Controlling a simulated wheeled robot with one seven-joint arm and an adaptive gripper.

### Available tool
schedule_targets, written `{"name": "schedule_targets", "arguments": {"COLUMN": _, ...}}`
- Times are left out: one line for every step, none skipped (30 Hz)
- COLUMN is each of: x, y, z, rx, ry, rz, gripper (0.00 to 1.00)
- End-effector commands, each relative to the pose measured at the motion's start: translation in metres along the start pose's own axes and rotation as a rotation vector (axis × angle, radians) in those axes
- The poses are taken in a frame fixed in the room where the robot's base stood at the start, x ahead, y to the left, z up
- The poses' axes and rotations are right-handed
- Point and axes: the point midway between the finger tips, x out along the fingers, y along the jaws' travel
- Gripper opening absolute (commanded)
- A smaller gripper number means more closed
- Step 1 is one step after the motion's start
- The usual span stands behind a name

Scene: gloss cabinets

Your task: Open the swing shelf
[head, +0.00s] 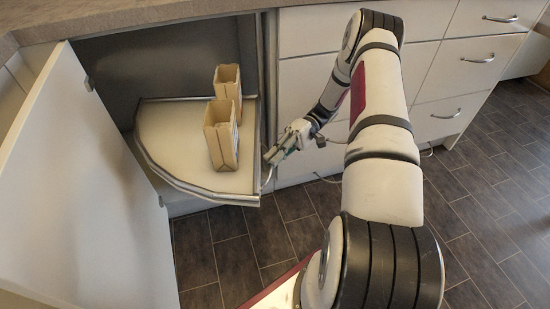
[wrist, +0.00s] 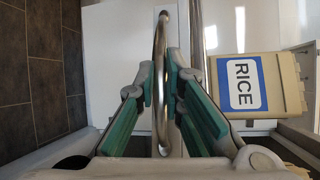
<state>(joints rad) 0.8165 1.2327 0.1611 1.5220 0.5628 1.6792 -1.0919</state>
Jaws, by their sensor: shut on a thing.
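The swing shelf (head: 180,155) is a pale quarter-round board with a metal rim. In the head view it projects partly out of the open corner cabinet. My gripper (head: 273,156) is at the shelf's right front side. In the wrist view, the teal-padded fingers of my gripper (wrist: 160,88) are on both sides of a curved metal handle (wrist: 161,42) and are shut on it. Two open cartons (head: 222,137) (head: 228,86) stand upright on the shelf. A box labelled RICE (wrist: 285,85) shows right of the handle in the wrist view.
A white cabinet door (head: 85,190) stands open at the left. White drawers (head: 455,68) with metal handles are at the right, behind my arm. The countertop (head: 110,14) runs above. The dark tiled floor (head: 235,265) in front of the shelf is clear.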

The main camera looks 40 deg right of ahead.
Motion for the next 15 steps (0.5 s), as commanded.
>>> {"name": "schedule_targets", "arguments": {"x": -0.0006, "y": 0.0009, "z": -0.0003, "rx": 0.0, "ry": 0.003, "rz": 0.003, "gripper": 0.0}}
{"name": "schedule_targets", "arguments": {"x": -0.0006, "y": 0.0009, "z": -0.0004, "rx": 0.0, "ry": 0.003, "rz": 0.003, "gripper": 0.0}}
{"name": "schedule_targets", "arguments": {"x": -0.0006, "y": 0.0009, "z": -0.0004, "rx": 0.0, "ry": 0.003, "rz": 0.003, "gripper": 0.0}}
{"name": "schedule_targets", "arguments": {"x": -0.0006, "y": 0.0009, "z": -0.0004, "rx": 0.0, "ry": 0.003, "rz": 0.003, "gripper": 0.0}}
{"name": "schedule_targets", "arguments": {"x": -0.0006, "y": 0.0009, "z": -0.0005, "rx": 0.0, "ry": 0.003, "rz": 0.003, "gripper": 0.0}}
{"name": "schedule_targets", "arguments": {"x": -0.0006, "y": 0.0009, "z": -0.0005, "rx": 0.0, "ry": 0.003, "rz": 0.003, "gripper": 0.0}}
{"name": "schedule_targets", "arguments": {"x": -0.0006, "y": 0.0008, "z": -0.0005, "rx": 0.0, "ry": 0.003, "rz": 0.003, "gripper": 0.16}}
{"name": "schedule_targets", "arguments": {"x": -0.0006, "y": 0.0008, "z": -0.0005, "rx": 0.0, "ry": 0.003, "rz": 0.003, "gripper": 0.23}}
{"name": "schedule_targets", "arguments": {"x": -0.0005, "y": 0.0007, "z": -0.0005, "rx": 0.0, "ry": 0.003, "rz": 0.003, "gripper": 0.3}}
{"name": "schedule_targets", "arguments": {"x": -0.0005, "y": 0.0007, "z": -0.0005, "rx": 0.0, "ry": 0.003, "rz": 0.002, "gripper": 0.3}}
{"name": "schedule_targets", "arguments": {"x": -0.0004, "y": 0.0006, "z": -0.0004, "rx": 0.0, "ry": 0.003, "rz": 0.002, "gripper": 0.3}}
{"name": "schedule_targets", "arguments": {"x": -0.0003, "y": 0.0005, "z": -0.0004, "rx": 0.0, "ry": 0.003, "rz": 0.002, "gripper": 0.3}}
{"name": "schedule_targets", "arguments": {"x": -0.0003, "y": 0.0005, "z": -0.0004, "rx": 0.0, "ry": 0.002, "rz": 0.002, "gripper": 0.3}}
{"name": "schedule_targets", "arguments": {"x": -0.0003, "y": 0.0004, "z": -0.0004, "rx": 0.0, "ry": 0.002, "rz": 0.001, "gripper": 0.3}}
{"name": "schedule_targets", "arguments": {"x": -0.0002, "y": 0.0003, "z": -0.0004, "rx": 0.0, "ry": 0.002, "rz": 0.001, "gripper": 0.3}}
